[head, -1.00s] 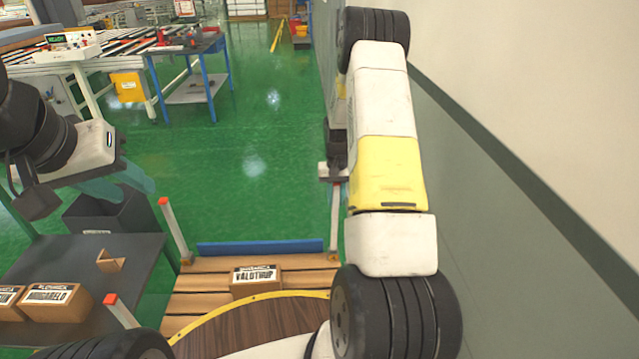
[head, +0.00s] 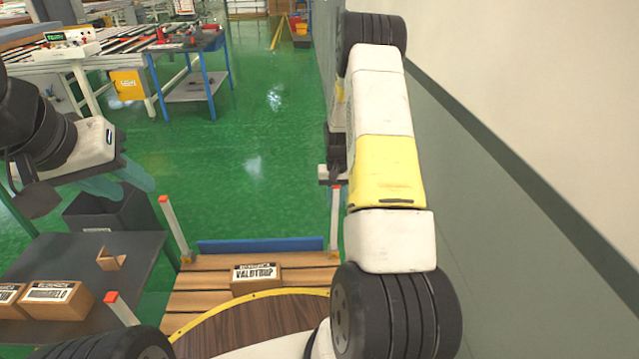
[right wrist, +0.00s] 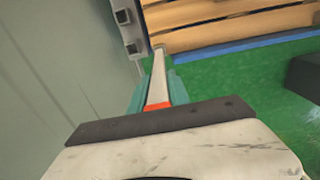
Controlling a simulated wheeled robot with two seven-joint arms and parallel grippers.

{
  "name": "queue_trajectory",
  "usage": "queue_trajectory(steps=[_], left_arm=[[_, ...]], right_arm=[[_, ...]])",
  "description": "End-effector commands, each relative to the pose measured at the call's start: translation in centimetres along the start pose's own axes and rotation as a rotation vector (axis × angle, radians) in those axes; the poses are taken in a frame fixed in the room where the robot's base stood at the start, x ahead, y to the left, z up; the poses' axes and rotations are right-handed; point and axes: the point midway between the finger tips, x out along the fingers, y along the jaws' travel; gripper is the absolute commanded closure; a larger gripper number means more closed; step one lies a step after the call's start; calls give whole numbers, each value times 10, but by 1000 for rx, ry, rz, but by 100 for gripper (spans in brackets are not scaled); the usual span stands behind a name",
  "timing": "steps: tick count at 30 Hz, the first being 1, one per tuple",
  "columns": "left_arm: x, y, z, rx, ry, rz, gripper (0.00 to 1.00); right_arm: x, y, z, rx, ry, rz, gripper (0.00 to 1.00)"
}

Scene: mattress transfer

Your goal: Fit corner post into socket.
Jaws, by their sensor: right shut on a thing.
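The corner post (head: 334,222) is white with a red top and stands nearly upright at the far right corner of the slatted wooden pallet. My right gripper (head: 335,184) is shut on it near the top. In the right wrist view the post (right wrist: 159,80) runs between the teal fingers (right wrist: 158,98) to a brownish socket (right wrist: 158,48) at the pallet corner. I cannot tell whether its lower end is seated. My left gripper (head: 120,182) is open and empty, above a dark bin at the left, away from the post.
Other red-topped posts stand at the far left (head: 174,228) and near left (head: 121,309) corners. A carton (head: 257,285) lies on the pallet (head: 210,263); a blue bar (head: 260,245) edges its far side. A grey table (head: 60,250) holds cartons. A wall (head: 500,200) is close on the right.

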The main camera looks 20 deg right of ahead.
Motion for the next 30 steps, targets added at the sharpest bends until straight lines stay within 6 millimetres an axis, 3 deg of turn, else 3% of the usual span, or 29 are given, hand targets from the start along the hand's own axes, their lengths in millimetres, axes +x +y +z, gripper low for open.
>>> queue_trajectory(steps=[30], left_arm=[[0,0,0,0,0,0,64]], right_arm=[[25,0,0,0,1,0,100]])
